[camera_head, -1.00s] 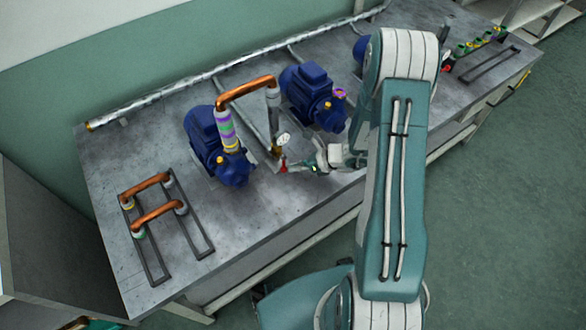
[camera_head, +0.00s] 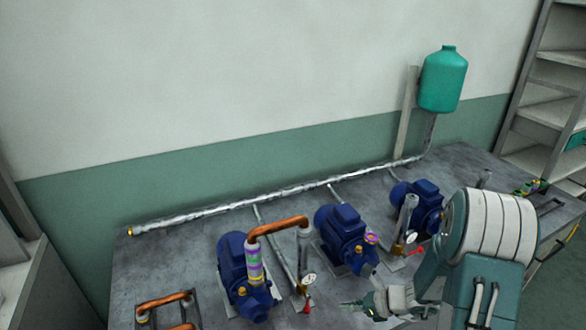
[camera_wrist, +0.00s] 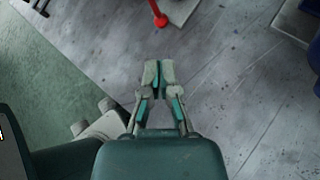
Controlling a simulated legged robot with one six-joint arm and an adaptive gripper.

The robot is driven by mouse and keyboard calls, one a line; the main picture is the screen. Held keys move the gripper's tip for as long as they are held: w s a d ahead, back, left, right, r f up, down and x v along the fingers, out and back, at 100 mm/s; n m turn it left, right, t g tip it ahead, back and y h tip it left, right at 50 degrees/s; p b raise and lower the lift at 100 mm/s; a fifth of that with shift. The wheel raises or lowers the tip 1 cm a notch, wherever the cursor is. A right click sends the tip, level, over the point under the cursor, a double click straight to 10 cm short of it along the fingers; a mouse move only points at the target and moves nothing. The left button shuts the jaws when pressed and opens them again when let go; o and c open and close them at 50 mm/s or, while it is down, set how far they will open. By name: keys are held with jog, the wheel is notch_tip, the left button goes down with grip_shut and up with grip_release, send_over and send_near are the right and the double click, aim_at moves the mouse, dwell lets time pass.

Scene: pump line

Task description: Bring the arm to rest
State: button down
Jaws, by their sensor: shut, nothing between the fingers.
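My gripper (camera_wrist: 158,75) is shut and empty in the wrist view, its two grey and teal fingertips together above the bare grey bench top. In the head view my gripper (camera_head: 350,304) shows low in the picture, in front of the middle pump, with my arm bent at the right. A red valve handle (camera_wrist: 161,20) lies ahead of the fingertips in the wrist view, apart from them. The first blue pump (camera_head: 240,275) carries a copper pipe (camera_head: 275,227) that arches to a grey riser. The middle blue pump (camera_head: 345,240) has a purple ring at its port.
The grey bench (camera_head: 150,265) stands along the wall. A silver header pipe (camera_head: 270,199) runs along its back. A third blue pump (camera_head: 418,208) and a green tank (camera_head: 443,78) are at the right. A rack with copper pipes (camera_head: 163,305) is at the front left. Shelves (camera_head: 545,105) stand far right.

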jog(key=s+a+r+n+g+h, duration=0.2)
jog(key=s+a+r+n, duration=0.15)
jog(key=r+n, duration=0.4)
jog(key=s+a+r+n+g+h, duration=0.1)
jog(key=s+a+r+n+h, duration=0.1)
jog(key=s+r+n, duration=0.45)
jog(key=s+d+r+n+t+h, duration=0.1)
jog(key=s+r+n+t+h, duration=0.1)
jog(key=r+n, duration=0.4)
jog(key=s+d+r+n+t+h, duration=0.1)
jog(key=s+r+n+t+h, duration=0.1)
jog(key=s+r+n+h, duration=0.2)
jog(key=shift+s+d+r+n, duration=0.4)
jog(key=shift+s+r+n, duration=0.7)
jog(key=shift+s+r, duration=0.85)
jog(key=shift+w+r, duration=0.1)
jog(key=shift+w, duration=0.05)
